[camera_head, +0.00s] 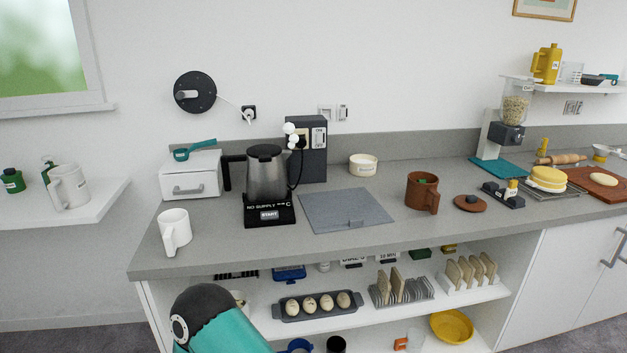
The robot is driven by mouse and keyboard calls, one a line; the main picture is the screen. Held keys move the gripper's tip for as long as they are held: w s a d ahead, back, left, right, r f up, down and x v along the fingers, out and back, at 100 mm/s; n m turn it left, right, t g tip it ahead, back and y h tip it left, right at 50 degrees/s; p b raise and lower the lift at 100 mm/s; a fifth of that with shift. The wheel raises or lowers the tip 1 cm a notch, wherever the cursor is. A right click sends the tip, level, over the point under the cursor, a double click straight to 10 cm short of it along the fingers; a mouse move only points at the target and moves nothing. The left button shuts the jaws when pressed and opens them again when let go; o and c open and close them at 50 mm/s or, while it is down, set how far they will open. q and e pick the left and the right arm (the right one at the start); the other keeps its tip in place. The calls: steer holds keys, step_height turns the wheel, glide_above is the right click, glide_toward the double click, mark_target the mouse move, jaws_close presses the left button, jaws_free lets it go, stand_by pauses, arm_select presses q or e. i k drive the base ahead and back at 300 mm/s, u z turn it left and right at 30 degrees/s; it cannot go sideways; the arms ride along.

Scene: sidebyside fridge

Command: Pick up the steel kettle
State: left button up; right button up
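The steel kettle (267,176) stands upright on a black base (268,212) on the grey counter. The base's display reads "NO SUPPLY", with a START label below. The kettle has a dark lid, and its black handle (228,170) points left. A teal and black arm link of mine is low in the view, in front of the counter and apart from the kettle. Neither gripper shows in this view.
A white mug (174,231) stands at the counter's front left. A white box (191,178) is left of the kettle; a dark upright unit (307,150) stands behind it. A grey panel (345,209) lies to the right, then a brown mug (421,192). A shelf below holds eggs (318,304).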

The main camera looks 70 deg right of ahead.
mark_target(268, 182)
steer(key=z, duration=0.35)
steer(key=i, duration=0.9)
steer(key=z, duration=0.5)
steer(key=k, duration=0.9)
steer(key=z, duration=0.2)
steer(key=i, duration=0.9)
steer(key=u, duration=0.1)
